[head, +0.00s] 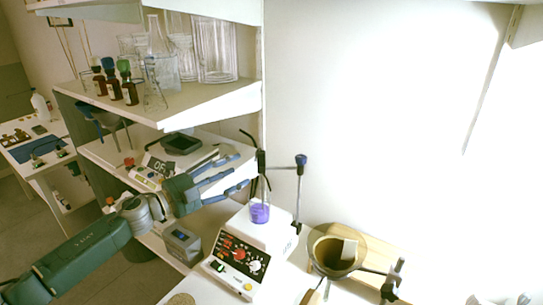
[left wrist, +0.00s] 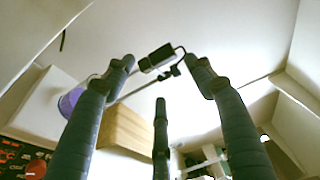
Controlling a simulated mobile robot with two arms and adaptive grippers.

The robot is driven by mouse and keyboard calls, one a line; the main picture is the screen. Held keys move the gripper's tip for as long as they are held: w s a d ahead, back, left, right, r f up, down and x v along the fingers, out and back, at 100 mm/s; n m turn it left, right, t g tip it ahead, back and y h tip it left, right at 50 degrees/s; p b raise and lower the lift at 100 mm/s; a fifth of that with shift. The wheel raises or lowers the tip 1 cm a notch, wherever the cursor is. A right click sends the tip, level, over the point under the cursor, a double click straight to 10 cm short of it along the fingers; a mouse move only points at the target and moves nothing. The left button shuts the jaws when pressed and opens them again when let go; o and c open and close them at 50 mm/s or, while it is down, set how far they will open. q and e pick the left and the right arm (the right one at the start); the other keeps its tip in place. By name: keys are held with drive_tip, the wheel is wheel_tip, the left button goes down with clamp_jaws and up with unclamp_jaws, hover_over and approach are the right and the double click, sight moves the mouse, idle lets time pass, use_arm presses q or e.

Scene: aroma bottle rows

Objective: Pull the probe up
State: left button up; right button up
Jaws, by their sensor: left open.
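The probe (head: 262,163) is a thin black-topped rod held by an arm from a stand post (head: 300,180) with a dark blue knob. Its lower end reaches down to a small beaker of purple liquid (head: 260,212) on a white hotplate stirrer (head: 240,255). My left gripper (head: 246,172) is open, its fingers pointing right at the probe's upper part, just short of it in the head view. In the left wrist view, the black probe head (left wrist: 157,57) shows beyond and between the spread fingertips (left wrist: 160,72). Whether any finger touches it is unclear. My right gripper is not seen.
A shelf (head: 170,105) with glassware and brown bottles stands above and left of my arm. A balance (head: 180,150) sits on the shelf below. A dark bowl (head: 335,252) in a holder and a wooden block (head: 385,250) stand right of the stirrer.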

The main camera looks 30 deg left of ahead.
sight(262, 165)
use_arm(q)
drive_tip(key=p+x, duration=0.1)
drive_tip(key=x, duration=0.2)
drive_tip(key=p+x, duration=0.1)
drive_tip(key=x, duration=0.2)
drive_tip(key=p+x, duration=0.1)
drive_tip(key=x, duration=0.2)
drive_tip(key=shift+w+d+r+p, duration=0.1)
drive_tip(key=shift+d+r+p, duration=0.05)
drive_tip(key=shift+r+p, duration=0.15)
drive_tip(key=shift+w+d+f, duration=0.1)
drive_tip(key=shift+w+d, duration=0.15)
drive_tip(key=shift+w, duration=0.2)
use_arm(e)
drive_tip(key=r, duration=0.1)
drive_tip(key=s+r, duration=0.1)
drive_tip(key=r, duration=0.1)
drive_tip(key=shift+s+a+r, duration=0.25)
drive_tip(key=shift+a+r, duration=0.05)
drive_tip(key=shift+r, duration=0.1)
